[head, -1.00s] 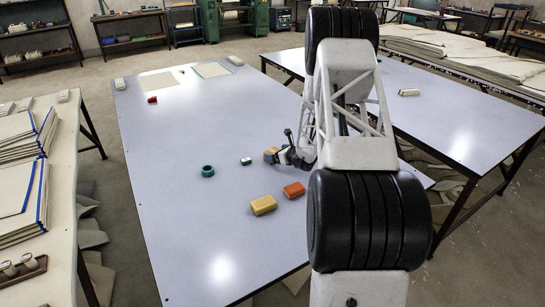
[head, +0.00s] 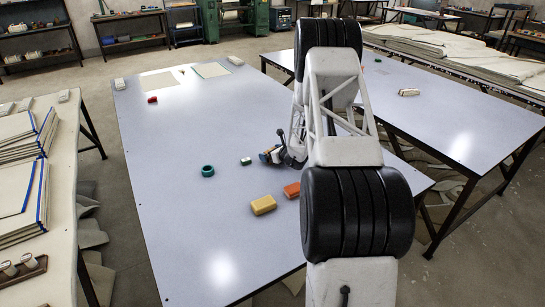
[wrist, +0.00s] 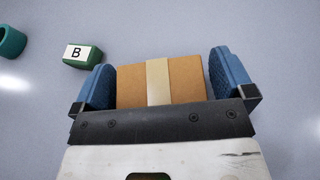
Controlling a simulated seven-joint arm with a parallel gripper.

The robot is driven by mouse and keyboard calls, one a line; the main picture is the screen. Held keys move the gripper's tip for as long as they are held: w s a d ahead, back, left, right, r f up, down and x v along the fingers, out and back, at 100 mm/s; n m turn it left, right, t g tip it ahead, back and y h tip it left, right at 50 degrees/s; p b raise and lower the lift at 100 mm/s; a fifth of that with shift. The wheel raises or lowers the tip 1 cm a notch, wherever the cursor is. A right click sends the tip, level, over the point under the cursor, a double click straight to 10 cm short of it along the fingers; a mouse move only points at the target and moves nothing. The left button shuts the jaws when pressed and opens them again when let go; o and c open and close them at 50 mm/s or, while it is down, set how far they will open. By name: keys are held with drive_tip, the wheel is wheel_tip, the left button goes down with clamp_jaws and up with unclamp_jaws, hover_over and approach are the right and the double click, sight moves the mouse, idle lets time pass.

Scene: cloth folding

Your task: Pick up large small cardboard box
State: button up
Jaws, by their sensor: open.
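A small brown cardboard box (wrist: 187,82) with a pale tape strip lies between the two blue fingers of my gripper (wrist: 162,68) in the wrist view. The fingers stand apart, one on each side of the box. A narrow gap shows on both sides, so I see no grip on it. In the head view my gripper (head: 273,152) is low over the middle of the grey-blue table (head: 200,125), and the box there is mostly hidden by the gripper.
A green block marked B (wrist: 82,54) and a teal ring (wrist: 10,42) lie left of the box. A yellow block (head: 263,205) and an orange block (head: 292,190) lie nearer the front. A red object (head: 152,100) is at the far left.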

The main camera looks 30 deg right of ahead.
drive_tip(key=shift+c, duration=0.5)
drive_tip(key=c, duration=0.9)
drive_tip(key=shift+r, duration=0.2)
drive_tip(key=shift+r, duration=1.35)
drive_tip(key=shift+s+r, duration=0.2)
drive_tip(key=shift+r, duration=0.1)
drive_tip(key=s+a, duration=0.2)
drive_tip(key=s, duration=0.2)
drive_tip(key=s+a+r, duration=0.1)
drive_tip(key=s+a, duration=0.1)
drive_tip(key=s, duration=0.3)
drive_tip(key=s+a, duration=0.2)
drive_tip(key=s, duration=0.3)
drive_tip(key=shift+s+a+r, duration=0.1)
drive_tip(key=shift+s+r, duration=0.05)
